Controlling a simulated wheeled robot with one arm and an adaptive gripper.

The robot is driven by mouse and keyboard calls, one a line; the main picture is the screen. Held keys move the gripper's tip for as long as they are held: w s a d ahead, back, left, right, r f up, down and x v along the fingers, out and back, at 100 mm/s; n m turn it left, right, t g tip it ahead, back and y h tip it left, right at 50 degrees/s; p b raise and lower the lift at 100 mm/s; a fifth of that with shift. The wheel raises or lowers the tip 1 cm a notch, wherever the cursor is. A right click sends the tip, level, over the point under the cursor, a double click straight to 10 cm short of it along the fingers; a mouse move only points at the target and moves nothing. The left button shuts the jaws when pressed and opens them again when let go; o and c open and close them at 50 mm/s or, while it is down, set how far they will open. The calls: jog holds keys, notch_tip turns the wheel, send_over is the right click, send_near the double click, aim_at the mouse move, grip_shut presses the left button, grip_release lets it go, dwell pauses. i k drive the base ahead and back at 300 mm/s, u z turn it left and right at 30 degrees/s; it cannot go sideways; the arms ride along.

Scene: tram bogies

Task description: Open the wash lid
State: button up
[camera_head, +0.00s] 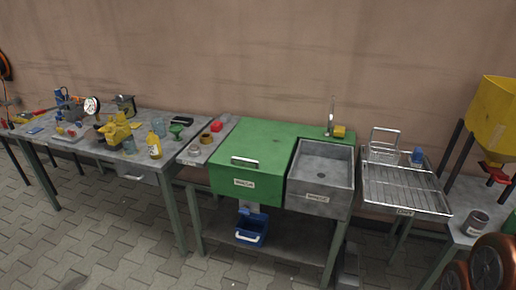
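The wash lid looks to be the green cover (262,142) in the middle of the view. It is closed, with a flat top and a sloping or upright front face. A metal bar handle (245,161) sits near its front edge, and a white label (244,183) is below the handle. What is under the lid is hidden. My gripper is not in view.
A grey sink (320,199) with a tap (331,116) adjoins the lid on the right. A wire rack (402,188) stands further right. A cluttered workbench (88,158) is at left. A blue bin (251,228) sits on the lower shelf. Paved floor lies in front.

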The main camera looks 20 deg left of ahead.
aim_at(260, 152)
jog(key=k, duration=0.6)
jog(key=u, duration=0.6)
jog(key=i, duration=0.7)
jog(key=u, duration=0.85)
jog(key=i, duration=1.4)
jog(key=z, duration=0.1)
